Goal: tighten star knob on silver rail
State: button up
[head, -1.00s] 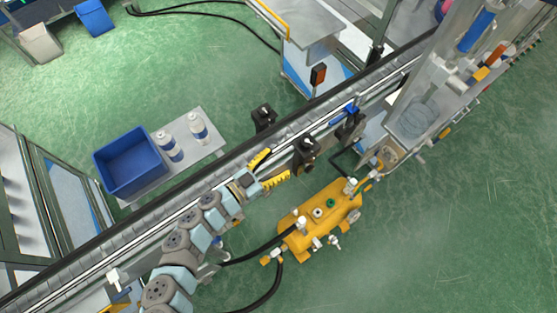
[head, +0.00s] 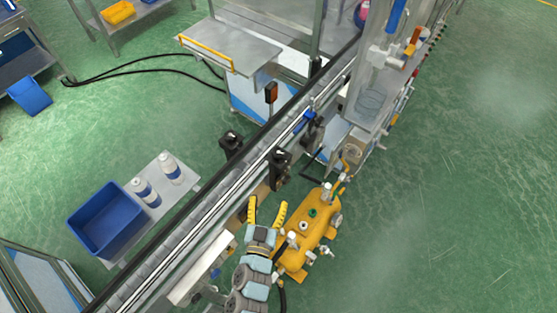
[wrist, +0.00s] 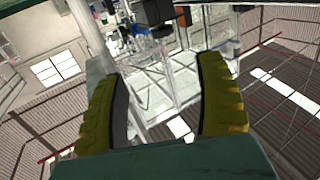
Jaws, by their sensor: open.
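My gripper (head: 267,206) has yellow ribbed fingers spread apart with nothing between them. In the head view it is on the right side of the conveyor, just left of the yellow tank, fingers pointing up the picture. The wrist view also shows the open fingers (wrist: 160,72), with a dark block above them near the top edge. The silver rail (head: 228,200) runs diagonally along the conveyor. Two black bracket blocks, a left one (head: 231,144) and a right one (head: 281,166), stand on either side of it, beyond my fingertips. I cannot clearly make out the star knob.
A yellow tank (head: 315,228) with fittings stands on the floor right of my gripper. Left of the conveyor are a blue bin (head: 105,219) and white bottles (head: 170,167) on a small table. A clear-walled machine (head: 372,88) stands farther up the line. Open green floor lies at right.

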aim_at(277, 158)
jog(key=shift+w+d+r+p, duration=0.1)
jog(key=shift+w+d+p, duration=0.4)
jog(key=shift+w, duration=2.35)
jog(key=shift+w+d+r+p, duration=0.1)
jog(key=shift+w+d+p, duration=0.4)
jog(key=shift+w, duration=2.35)
jog(key=shift+w+d+p, duration=0.45)
jog(key=shift+w+d, duration=0.1)
jog(key=shift+w, duration=2.3)
jog(key=c, duration=1.2)
